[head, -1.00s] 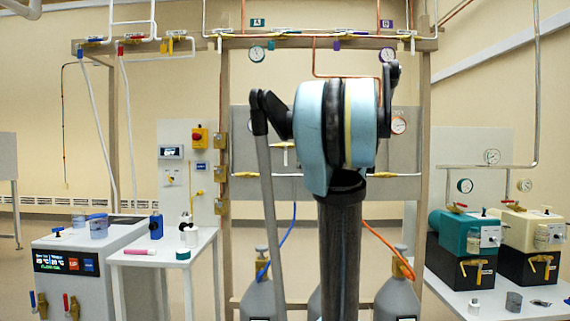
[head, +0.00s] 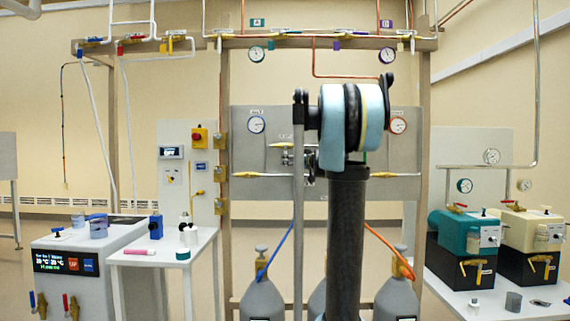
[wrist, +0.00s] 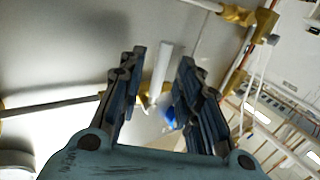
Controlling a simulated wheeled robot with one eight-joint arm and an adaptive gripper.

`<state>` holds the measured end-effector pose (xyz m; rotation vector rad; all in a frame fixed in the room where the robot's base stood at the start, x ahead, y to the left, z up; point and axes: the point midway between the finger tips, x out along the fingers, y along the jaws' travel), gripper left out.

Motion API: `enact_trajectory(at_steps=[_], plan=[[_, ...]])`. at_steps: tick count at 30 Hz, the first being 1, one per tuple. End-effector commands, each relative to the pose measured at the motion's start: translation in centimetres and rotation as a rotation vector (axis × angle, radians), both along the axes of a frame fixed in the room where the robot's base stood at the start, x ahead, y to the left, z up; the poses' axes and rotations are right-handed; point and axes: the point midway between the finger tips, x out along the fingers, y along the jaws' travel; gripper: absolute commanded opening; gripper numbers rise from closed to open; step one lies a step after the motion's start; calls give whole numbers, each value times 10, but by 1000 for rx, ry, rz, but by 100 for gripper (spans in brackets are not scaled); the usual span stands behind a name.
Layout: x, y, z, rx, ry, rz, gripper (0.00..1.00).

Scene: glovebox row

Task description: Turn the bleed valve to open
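My gripper (wrist: 160,85) is open in the wrist view, its two dark fingers apart. Between them and beyond shows a brass valve body (wrist: 147,93) with a pale, bar-like piece (wrist: 163,68) rising from it; I cannot tell whether a finger touches it. In the head view a small brass valve (head: 280,144) sits on the upper middle of the grey panel, and my gripper (head: 290,158) is in front of the panel just below it, partly hidden by my arm. No readable label shows which valve is the bleed valve.
The grey panel (head: 240,190) also carries round gauges (head: 257,124) and a horizontal pipe with brass valves (head: 245,175). Gas cylinders (head: 262,298) with blue and orange hoses stand below. A white side table (head: 200,245) is left, pumps (head: 467,232) are right.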

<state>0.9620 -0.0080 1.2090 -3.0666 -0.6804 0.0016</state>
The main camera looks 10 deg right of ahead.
Motion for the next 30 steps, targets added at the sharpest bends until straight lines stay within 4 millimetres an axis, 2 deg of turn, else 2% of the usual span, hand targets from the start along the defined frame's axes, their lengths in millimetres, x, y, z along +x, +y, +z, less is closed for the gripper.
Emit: enact_trajectory(at_steps=[3,9,20,25,30], plan=[[16,8,0,0,0,2,32],[31,15,0,0,0,0,32],[34,16,0,0,0,0,32],[34,16,0,0,0,0,0],[34,16,0,0,0,-1,0]])
